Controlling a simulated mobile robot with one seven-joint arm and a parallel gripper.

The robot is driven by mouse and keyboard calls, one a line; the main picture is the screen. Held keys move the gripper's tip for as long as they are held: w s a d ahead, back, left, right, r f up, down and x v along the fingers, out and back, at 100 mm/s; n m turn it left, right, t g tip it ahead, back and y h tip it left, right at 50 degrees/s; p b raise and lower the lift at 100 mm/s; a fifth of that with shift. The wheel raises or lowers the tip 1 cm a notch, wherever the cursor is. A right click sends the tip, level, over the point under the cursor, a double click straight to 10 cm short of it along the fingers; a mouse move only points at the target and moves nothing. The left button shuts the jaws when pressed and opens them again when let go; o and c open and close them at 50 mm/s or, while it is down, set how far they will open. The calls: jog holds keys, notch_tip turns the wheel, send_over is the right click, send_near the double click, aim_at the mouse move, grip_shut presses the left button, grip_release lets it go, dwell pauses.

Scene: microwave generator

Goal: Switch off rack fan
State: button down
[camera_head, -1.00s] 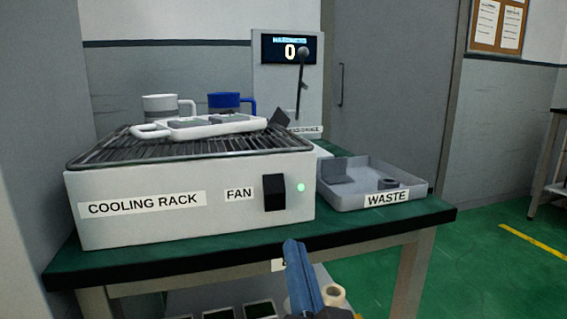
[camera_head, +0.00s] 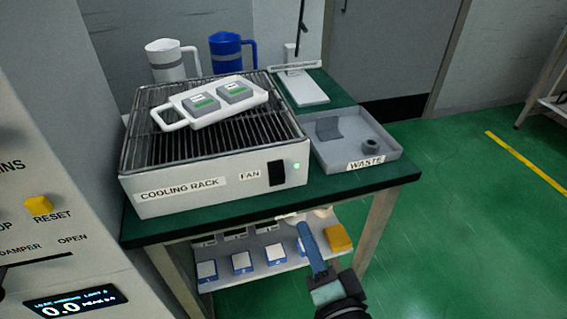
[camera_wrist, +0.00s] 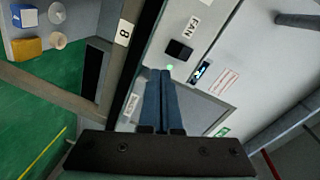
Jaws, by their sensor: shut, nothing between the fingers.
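The cooling rack (camera_head: 215,184) stands on the green table, with a FAN label and a black fan switch (camera_head: 277,173) on its front. A small green light (camera_head: 296,166) glows to the right of the switch. In the wrist view the switch (camera_wrist: 179,50) and the lit green light (camera_wrist: 170,67) lie just beyond my fingertips. My gripper (camera_head: 303,226) is shut and empty, in front of the table and below the switch. Its two blue fingers lie side by side in the wrist view (camera_wrist: 160,72). I see no contact with the switch.
A white tray (camera_head: 182,112) with two grey blocks lies on the rack. A grey WASTE tray (camera_head: 395,150) is to the right. White (camera_head: 168,66) and blue (camera_head: 228,50) jugs stand behind. A lower shelf holds several small boxes. A panel with a RESET button (camera_head: 38,206) is at left.

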aim_at(276, 174)
jog(key=shift+s+d+r+m+g+p, duration=0.15)
jog(key=shift+s+r+m+p, duration=0.5)
jog(key=shift+p, duration=0.7)
jog(key=shift+s+a+r+m+g+p, duration=0.1)
jog(key=shift+s+r+m+g+p, duration=0.2)
jog(key=shift+s+m+p, duration=0.7)
jog(key=shift+s+d+r+m+g+p, duration=0.15)
jog(key=shift+s+r+p, duration=0.4)
jog(key=shift+p, duration=1.15)
jog(key=shift+w+a, duration=0.15)
jog(key=x, duration=1.3)
jog(key=shift+w+a+p, duration=0.2)
jog(key=shift+w+p, duration=0.1)
jog(key=shift+p, duration=0.05)
jog(key=shift+w, duration=0.1)
jog(key=shift+f, duration=0.1)
jog(key=b, duration=0.1)
jog(key=f+b, duration=0.1)
jog(key=b, duration=0.1)
jog(key=shift+w+t+b, duration=0.25)
jog(key=shift+t+b, duration=0.05)
jog(key=shift+t, duration=0.1)
jog(key=shift+r, duration=0.4)
